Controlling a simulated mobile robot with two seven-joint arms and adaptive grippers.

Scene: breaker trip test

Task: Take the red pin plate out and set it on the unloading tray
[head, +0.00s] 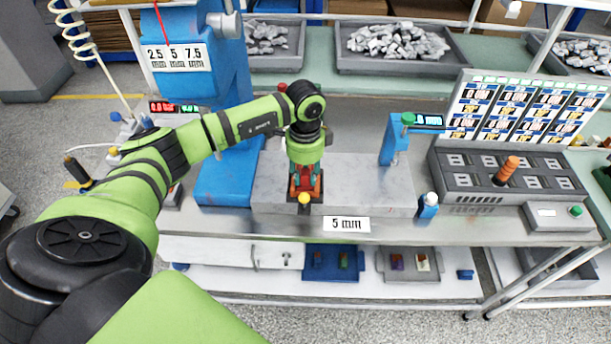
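My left gripper (305,188) points down over the grey metal block (350,182) labelled 5 mm at the middle of the bench. Red-orange parts show at its fingers, but I cannot tell whether any of this is the red pin plate or whether the fingers are open or shut. A yellow knob (303,198) shows just in front of the fingertips. On the lower shelf are a blue tray (334,275) with small red and green pieces and a grey tray (410,275) with dark and pale pieces. I cannot tell which is the unloading tray. My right gripper is not in view.
A tall blue press column (222,70) stands just left of the block. A small blue post (397,140) with a display stands to its right. A grey console (510,182) with an orange handle (507,168) is further right. Bins of metal parts (398,42) line the back.

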